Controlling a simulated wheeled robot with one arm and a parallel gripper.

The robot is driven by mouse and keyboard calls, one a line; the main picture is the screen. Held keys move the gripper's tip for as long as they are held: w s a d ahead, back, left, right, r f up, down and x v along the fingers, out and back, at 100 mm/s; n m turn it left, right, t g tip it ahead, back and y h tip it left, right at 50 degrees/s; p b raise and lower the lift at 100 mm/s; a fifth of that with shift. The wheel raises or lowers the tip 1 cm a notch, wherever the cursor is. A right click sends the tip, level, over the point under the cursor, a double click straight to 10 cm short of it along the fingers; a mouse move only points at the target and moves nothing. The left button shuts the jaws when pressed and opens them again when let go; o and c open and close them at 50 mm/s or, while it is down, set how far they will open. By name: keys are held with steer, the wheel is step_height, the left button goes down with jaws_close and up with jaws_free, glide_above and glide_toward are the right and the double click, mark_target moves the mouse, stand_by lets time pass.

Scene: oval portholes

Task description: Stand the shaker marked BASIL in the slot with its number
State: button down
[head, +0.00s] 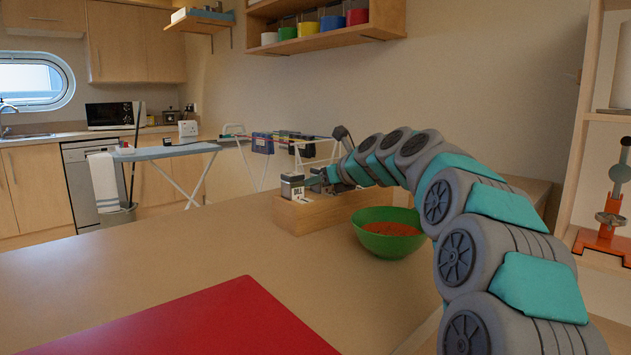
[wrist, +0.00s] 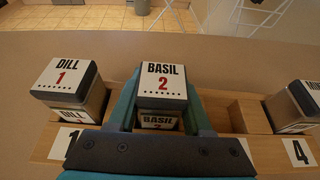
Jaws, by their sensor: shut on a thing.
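The BASIL shaker (wrist: 162,82), its white lid marked 2, stands upright between the teal fingers of my gripper (wrist: 162,108), which is shut on it. It is over or in the rack's second place, between the DILL shaker and an empty slot (wrist: 249,115). Its lid looks about level with the DILL lid. Its base is hidden by my gripper, so I cannot tell whether it rests on the slot floor. The wooden rack (head: 304,218) has number labels on its front; 1 and 4 show, and the middle ones are covered. In the head view my gripper (head: 320,181) is at the rack.
The DILL shaker (wrist: 68,82), marked 1, stands in the left slot. Another shaker (wrist: 296,102) stands behind label 4, partly cut off. A green bowl (head: 388,240) with orange-red contents is close in front of the rack. A red mat (head: 210,325) lies nearer; the counter between is clear.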

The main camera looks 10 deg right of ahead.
steer(key=shift+c, duration=1.2)
jaws_free()
steer(key=shift+f, duration=0.15)
steer(key=shift+o, duration=0.2)
steer(key=shift+o, duration=1)
step_height(320, 180, up, 7)
